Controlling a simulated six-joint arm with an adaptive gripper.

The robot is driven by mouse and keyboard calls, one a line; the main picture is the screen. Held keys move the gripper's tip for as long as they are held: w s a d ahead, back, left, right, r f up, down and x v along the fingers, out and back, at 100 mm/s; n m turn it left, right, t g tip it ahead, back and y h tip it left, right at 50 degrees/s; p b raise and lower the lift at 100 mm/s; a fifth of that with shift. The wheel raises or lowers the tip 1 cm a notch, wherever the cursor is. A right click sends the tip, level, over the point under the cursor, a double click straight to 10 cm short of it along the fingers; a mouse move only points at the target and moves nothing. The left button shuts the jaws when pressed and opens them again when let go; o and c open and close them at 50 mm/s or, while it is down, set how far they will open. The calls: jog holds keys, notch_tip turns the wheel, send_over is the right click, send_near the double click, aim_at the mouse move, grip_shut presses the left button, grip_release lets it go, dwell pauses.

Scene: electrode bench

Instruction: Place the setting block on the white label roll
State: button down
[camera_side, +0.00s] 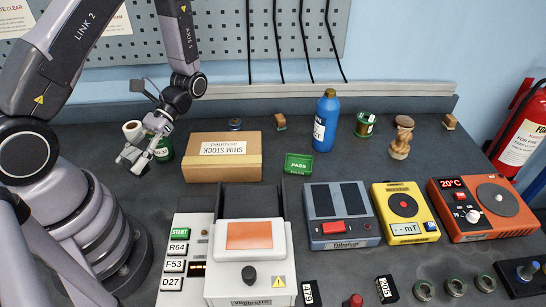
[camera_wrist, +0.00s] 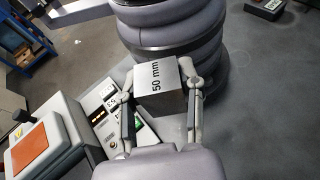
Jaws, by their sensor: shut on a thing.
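The setting block (camera_wrist: 158,97) is a grey metal block marked "50 mm". In the wrist view it sits between the two fingers of my gripper (camera_wrist: 161,88), which is shut on it. In the side view my gripper (camera_side: 136,160) is at the left, with its fingers pointing down and left; I cannot clearly make out the block there. The white label roll (camera_side: 133,132), with a brown core, shows just above and behind the gripper in the side view, partly covered by it. The roll is not visible in the wrist view. I cannot tell the gap between block and roll.
A cardboard shim stock box (camera_side: 222,168) lies further right. A blue bottle (camera_side: 325,120) and small items stand along the back. Instruments, including a white-topped device (camera_side: 250,262), fill the front.

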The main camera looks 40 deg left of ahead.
jog(key=a+m+y, duration=0.5)
jog(key=a+y, duration=0.1)
jog(key=a, duration=0.6)
jog(key=m+t+y, duration=0.4)
jog(key=m+y, duration=0.2)
send_over(131, 126)
jog(key=f, duration=0.7)
jog(key=shift+s+d+f, duration=0.25)
jog(key=shift+s+d, duration=0.15)
jog(key=shift+w+a+f, duration=0.3)
jog(key=shift+a+f, duration=0.05)
jog(key=shift+f, duration=0.15)
jog(key=shift+w+a+f, duration=0.1)
jog(key=shift+f, duration=1.6)
